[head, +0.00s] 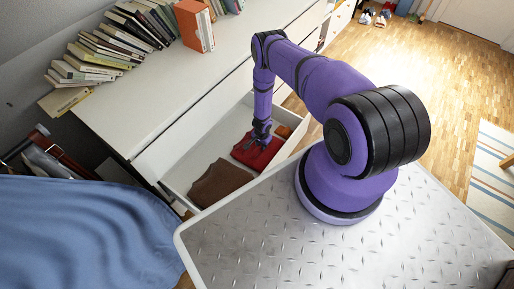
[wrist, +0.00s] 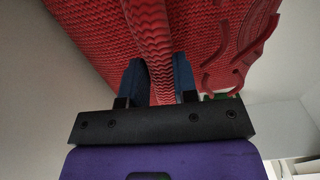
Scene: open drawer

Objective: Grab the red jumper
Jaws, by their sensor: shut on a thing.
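The red jumper (head: 257,153) lies in the open drawer (head: 205,154), toward its right end in the head view. My gripper (head: 262,133) reaches down into the drawer onto it. In the wrist view the red knit of the jumper (wrist: 210,40) fills the upper middle, and a fold of it runs between the two blue fingers of my gripper (wrist: 160,82). The fingers are shut on that fold. The fingertips are hard to make out in the head view.
A brown folded garment (head: 220,182) lies left of the jumper in the drawer. An orange item (head: 283,131) sits at the drawer's right end. The drawer walls stand close around my gripper. Books (head: 110,45) stand on the white dresser top (head: 150,95).

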